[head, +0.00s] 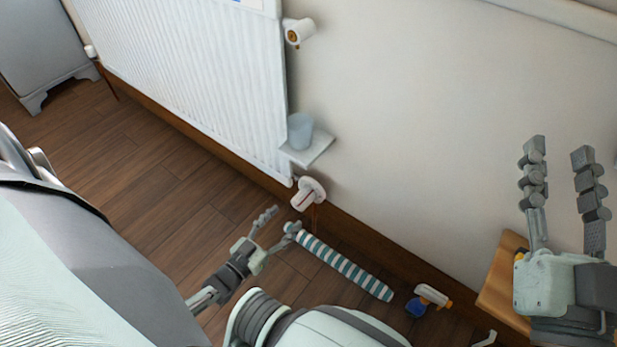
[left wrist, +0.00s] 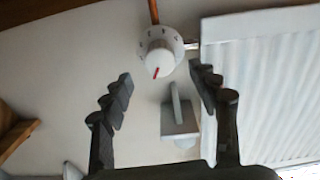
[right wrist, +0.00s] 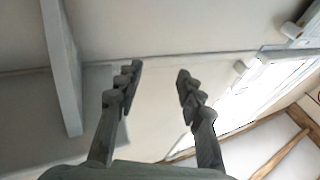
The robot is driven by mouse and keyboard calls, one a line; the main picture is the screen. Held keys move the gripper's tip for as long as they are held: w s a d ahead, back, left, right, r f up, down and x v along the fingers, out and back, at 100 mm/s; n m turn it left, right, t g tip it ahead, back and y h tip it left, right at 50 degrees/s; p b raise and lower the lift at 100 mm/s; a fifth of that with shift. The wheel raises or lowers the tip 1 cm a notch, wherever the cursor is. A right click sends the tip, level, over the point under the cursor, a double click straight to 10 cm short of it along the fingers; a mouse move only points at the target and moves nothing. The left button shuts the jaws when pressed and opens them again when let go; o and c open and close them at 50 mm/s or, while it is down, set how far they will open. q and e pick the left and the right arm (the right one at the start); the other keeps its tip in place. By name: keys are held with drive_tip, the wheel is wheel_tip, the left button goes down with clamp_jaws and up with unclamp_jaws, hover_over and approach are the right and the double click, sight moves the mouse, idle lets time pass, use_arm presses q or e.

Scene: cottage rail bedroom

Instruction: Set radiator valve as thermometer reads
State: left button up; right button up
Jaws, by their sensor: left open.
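The radiator valve (head: 310,193) is a white knob with a red mark at the radiator's lower right corner. In the left wrist view the valve (left wrist: 159,58) shows a numbered collar, and its red mark points down in the picture; the digits are too small to read surely. My left gripper (head: 279,222) is open and empty, just short of the valve, with the knob ahead between its fingers. My right gripper (head: 560,148) is open and empty, raised at the right. A white card with a blue mark (head: 246,3) is cut off at the top edge; no thermometer reading shows.
The white radiator (head: 190,75) fills the upper left. A striped draught roll (head: 345,265), a spray bottle (head: 430,298) and a wooden piece of furniture (head: 500,285) are to the right.

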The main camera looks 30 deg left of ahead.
sight(296, 207)
use_arm(q)
drive_tip(key=w, duration=0.6)
drive_tip(key=shift+d+b, duration=0.25)
drive_tip(key=shift+b, duration=0.15)
drive_tip(key=shift+w, duration=0.65)
use_arm(e)
drive_tip(key=shift+s+r+t+y, duration=0.25)
drive_tip(key=shift+r+t, duration=0.2)
drive_tip(key=shift+r, duration=0.25)
drive_tip(key=shift+s+r+t+y, duration=0.15)
drive_tip(key=shift+s+r+t, duration=0.25)
drive_tip(key=shift+r, duration=0.3)
use_arm(q)
drive_tip(key=c, duration=1.1)
